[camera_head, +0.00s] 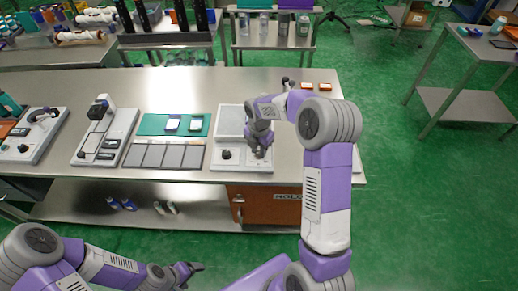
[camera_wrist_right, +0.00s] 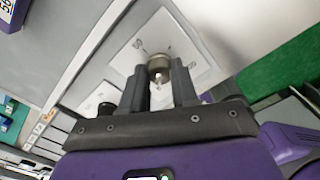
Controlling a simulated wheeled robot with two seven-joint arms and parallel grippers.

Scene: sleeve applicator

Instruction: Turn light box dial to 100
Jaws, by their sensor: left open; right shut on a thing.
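The light box (camera_head: 231,121) sits on the metal table, with a pale panel at the back and a control strip in front. A dark knob (camera_head: 226,154) is on the left of the strip. My right gripper (camera_head: 260,151) is over the right end of the strip. In the right wrist view, my right gripper (camera_wrist_right: 159,80) is shut on the metallic dial (camera_wrist_right: 159,64), over a white scale plate (camera_wrist_right: 190,35). A mark like "50" shows by the dial; its pointer setting is unclear. My left gripper (camera_head: 188,271) is open and empty, in front of the table, at the lower left.
Left of the light box are a tray of grey tiles (camera_head: 166,156), a teal mat (camera_head: 152,124) with small items, and two white devices (camera_head: 120,125). Orange-topped items (camera_head: 325,86) lie at the back right. An orange drawer (camera_head: 270,205) is below the tabletop.

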